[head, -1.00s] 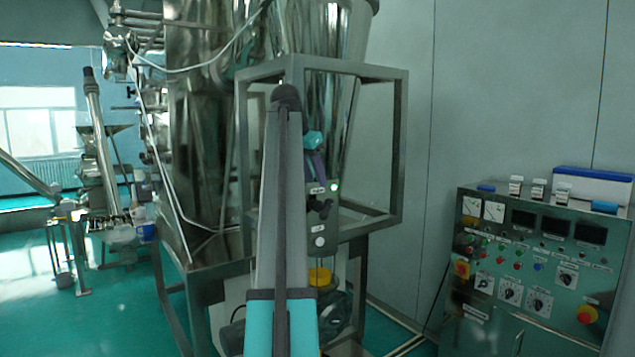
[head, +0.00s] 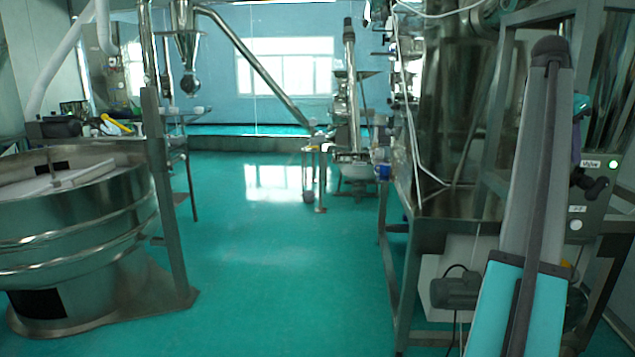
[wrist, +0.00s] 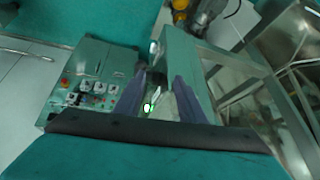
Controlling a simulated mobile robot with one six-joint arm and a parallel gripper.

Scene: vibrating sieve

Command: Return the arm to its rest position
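My arm rises on the right of the head view, a grey link with a teal lower part. My gripper (head: 577,145) is mostly hidden behind that link; only a teal wrist part and a bit of purple finger show. It is in front of a small control box (head: 592,195) with a lit green lamp and a dark knob. In the wrist view the two purple fingers of my gripper (wrist: 165,95) stand apart with nothing held between them. The green lamp (wrist: 148,107) shows in the gap. I cannot tell whether the fingers touch the box.
A round steel sieve (head: 80,225) stands at the left beside a post. A steel frame (head: 400,225) with tanks is on the right, close to my arm. Green floor (head: 270,270) between them is clear. A switch panel (wrist: 95,85) shows in the wrist view.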

